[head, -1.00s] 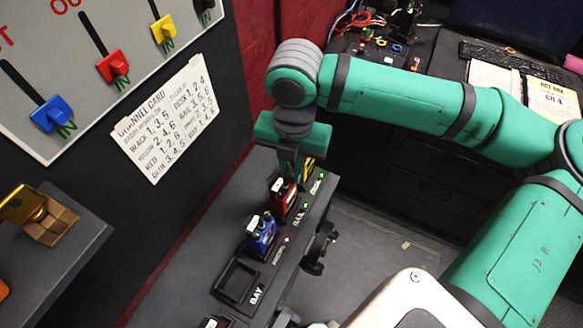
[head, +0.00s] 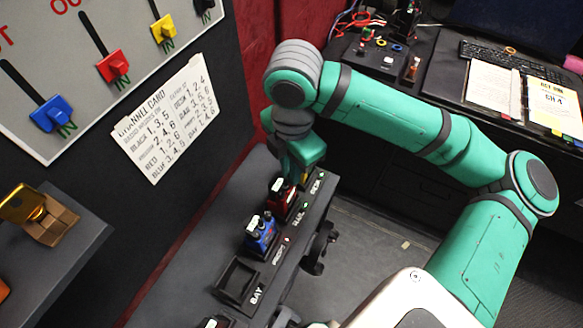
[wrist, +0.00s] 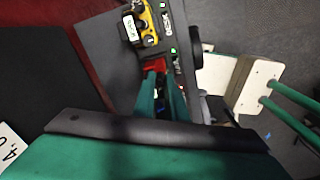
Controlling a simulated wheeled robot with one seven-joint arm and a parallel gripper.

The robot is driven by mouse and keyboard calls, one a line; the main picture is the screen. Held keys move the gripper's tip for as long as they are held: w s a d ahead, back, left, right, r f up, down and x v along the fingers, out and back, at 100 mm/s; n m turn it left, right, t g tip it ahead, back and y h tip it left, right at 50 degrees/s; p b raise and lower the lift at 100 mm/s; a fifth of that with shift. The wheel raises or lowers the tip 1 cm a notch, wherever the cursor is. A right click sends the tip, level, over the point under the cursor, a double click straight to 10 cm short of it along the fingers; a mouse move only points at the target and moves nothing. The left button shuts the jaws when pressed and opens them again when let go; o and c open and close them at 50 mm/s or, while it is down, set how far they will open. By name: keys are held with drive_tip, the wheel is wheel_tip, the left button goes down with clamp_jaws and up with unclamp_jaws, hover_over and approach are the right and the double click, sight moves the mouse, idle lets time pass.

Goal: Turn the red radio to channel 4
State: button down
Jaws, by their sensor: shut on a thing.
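The red radio (head: 280,200) stands in a slot of the dark rack on the left, between a blue radio (head: 260,234) and a yellow one. My gripper (head: 290,176) points down onto its top, and its jaws are shut on the radio's knob. The wrist view shows the fingers (wrist: 161,88) close together over the red radio (wrist: 155,64). The knob is hidden between the fingers, so its channel setting cannot be read. A green light shows beside this radio's slot.
The yellow radio (wrist: 142,22) stands just beyond the red one. An empty slot (head: 238,280) marked BAY is nearer. A channel card (head: 165,118) hangs on the wall below a panel of coloured sliders (head: 115,67). A desk with papers (head: 495,88) stands at the back.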

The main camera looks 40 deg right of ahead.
drive_tip(key=shift+m, duration=0.4)
drive_tip(key=c, duration=1.8)
unclamp_jaws()
drive_tip(key=shift+o, duration=0.2)
wheel_tip(320, 180, up, 11)
drive_tip(key=shift+s+f, duration=0.1)
